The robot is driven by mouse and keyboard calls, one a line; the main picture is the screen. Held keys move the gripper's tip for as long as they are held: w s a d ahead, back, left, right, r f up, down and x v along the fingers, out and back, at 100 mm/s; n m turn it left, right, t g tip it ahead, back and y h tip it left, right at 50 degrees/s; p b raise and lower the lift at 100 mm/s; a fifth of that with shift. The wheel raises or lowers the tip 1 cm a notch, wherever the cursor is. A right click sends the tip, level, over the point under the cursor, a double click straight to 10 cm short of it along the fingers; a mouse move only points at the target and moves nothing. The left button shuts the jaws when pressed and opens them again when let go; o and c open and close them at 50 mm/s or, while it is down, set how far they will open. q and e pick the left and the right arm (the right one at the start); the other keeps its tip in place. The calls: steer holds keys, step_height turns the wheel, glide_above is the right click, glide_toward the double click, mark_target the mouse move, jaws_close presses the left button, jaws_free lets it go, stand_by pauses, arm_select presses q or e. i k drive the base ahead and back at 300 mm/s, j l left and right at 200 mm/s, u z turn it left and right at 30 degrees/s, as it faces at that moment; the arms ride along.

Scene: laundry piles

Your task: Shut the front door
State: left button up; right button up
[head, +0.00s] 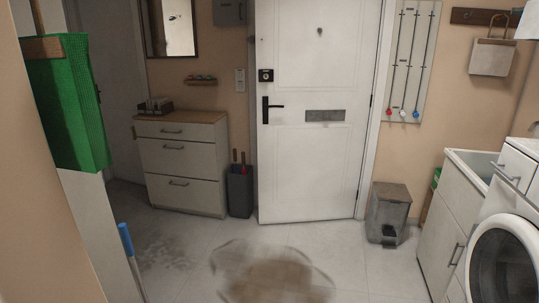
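The front door (320,165) is a white panelled door in the middle of the head view. Its black lever handle (268,109) and a dark lock (265,75) are near its left edge, and a grey mail slot (324,115) is beside them. The white frame (378,110) shows along the right, hinge side. No frame shows at the left edge, which seems to stand slightly out into the room, so the door looks ajar; the gap itself is hidden. Neither of my grippers is in view.
A drawer cabinet (180,165) and a dark umbrella bin (240,190) stand left of the door. A grey pedal bin (387,213) stands to its right, near a washing machine (503,262). The floor before the door is clear apart from a brown stain (268,277).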

mark_target(308, 171)
steer(key=i, duration=1.85)
steer(key=i+u, duration=0.15)
steer(key=i, duration=0.4)
steer(key=i+l+u, duration=0.2)
steer(key=i, duration=0.3)
steer(key=i+l+u, duration=0.15)
steer(key=i, duration=0.35)
steer(key=i+l+u, duration=0.15)
steer(key=i+l, duration=0.15)
steer(key=i, duration=0.2)
